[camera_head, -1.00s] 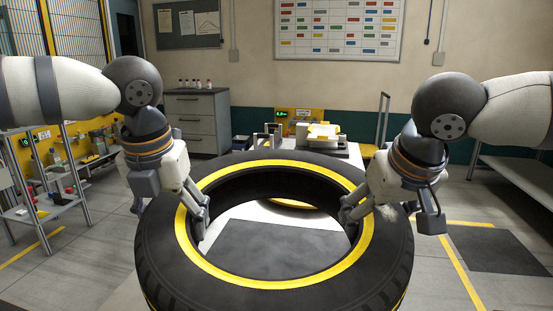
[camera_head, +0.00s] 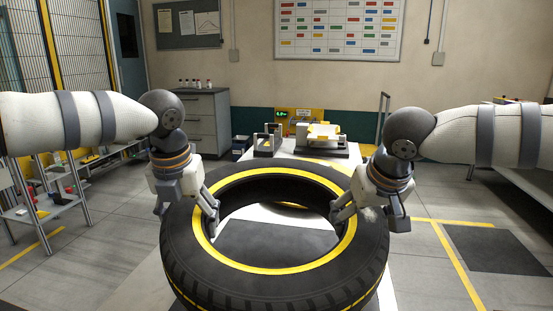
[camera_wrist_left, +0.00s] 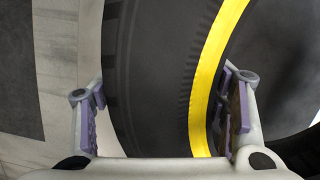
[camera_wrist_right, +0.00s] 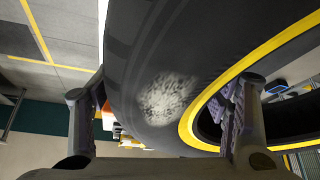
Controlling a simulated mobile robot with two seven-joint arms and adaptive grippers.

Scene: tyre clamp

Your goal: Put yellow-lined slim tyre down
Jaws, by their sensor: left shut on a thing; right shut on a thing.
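The large black tyre (camera_head: 275,292) with a yellow ring on its sidewall lies flat in the middle of the head view. My left gripper (camera_head: 187,207) is shut on its left wall, one finger inside the hole and one outside; the left wrist view shows the tyre (camera_wrist_left: 155,70) between the fingers. My right gripper (camera_head: 370,213) is shut on its right wall in the same way. The right wrist view shows a pale scuffed patch (camera_wrist_right: 168,98) on the tyre there. The tyre's underside is hidden, so I cannot tell whether it touches anything below.
A dark panel (camera_head: 275,238) on a pale surface shows through the tyre's hole. Behind it stand a device with a yellow top (camera_head: 324,134) and a small bracket stand (camera_head: 267,142). A grey drawer cabinet (camera_head: 197,118) is at the back left. Open floor lies to the right.

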